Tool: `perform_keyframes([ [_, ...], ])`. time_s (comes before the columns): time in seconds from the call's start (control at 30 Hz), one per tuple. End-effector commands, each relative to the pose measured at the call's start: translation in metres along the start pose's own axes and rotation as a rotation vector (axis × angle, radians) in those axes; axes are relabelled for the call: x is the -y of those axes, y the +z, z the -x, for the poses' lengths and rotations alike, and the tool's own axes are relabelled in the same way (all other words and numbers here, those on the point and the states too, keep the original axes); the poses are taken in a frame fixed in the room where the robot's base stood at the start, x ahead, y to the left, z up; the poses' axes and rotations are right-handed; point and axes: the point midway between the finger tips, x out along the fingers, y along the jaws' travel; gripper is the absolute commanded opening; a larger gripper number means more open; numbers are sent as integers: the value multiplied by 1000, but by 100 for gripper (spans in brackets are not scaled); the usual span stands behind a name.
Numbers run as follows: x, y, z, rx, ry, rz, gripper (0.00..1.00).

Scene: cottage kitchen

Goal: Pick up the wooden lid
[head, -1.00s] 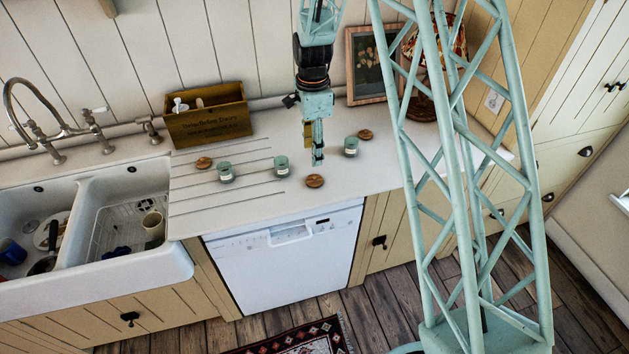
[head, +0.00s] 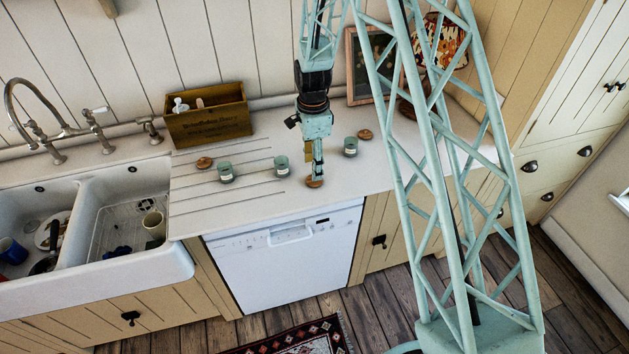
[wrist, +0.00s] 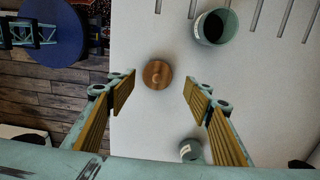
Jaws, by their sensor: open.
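Several round wooden lids lie on the white countertop (head: 270,205). One wooden lid (head: 314,183) is near the counter's front edge, right below my gripper (head: 316,176), which partly covers it in the head view. In the wrist view this lid (wrist: 157,75) lies flat, with a small mark on top, ahead of and between my two open fingers (wrist: 160,88). The fingers hold nothing. A second lid (head: 204,163) lies at the left, and another lid (head: 365,134) lies behind at the right.
A wooden box (head: 208,117) and a picture frame (head: 365,65) stand at the back. The sink (head: 85,215) is at the left.

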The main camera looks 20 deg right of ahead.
Motion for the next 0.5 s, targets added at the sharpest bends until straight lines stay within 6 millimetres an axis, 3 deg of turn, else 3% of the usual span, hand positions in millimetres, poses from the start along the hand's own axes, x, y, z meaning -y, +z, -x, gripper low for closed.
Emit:
perform_keyframes([
  [0.27,-1,0,-2,0,1,0,47],
  [0.5,-4,-2,-16,0,2,0,47],
])
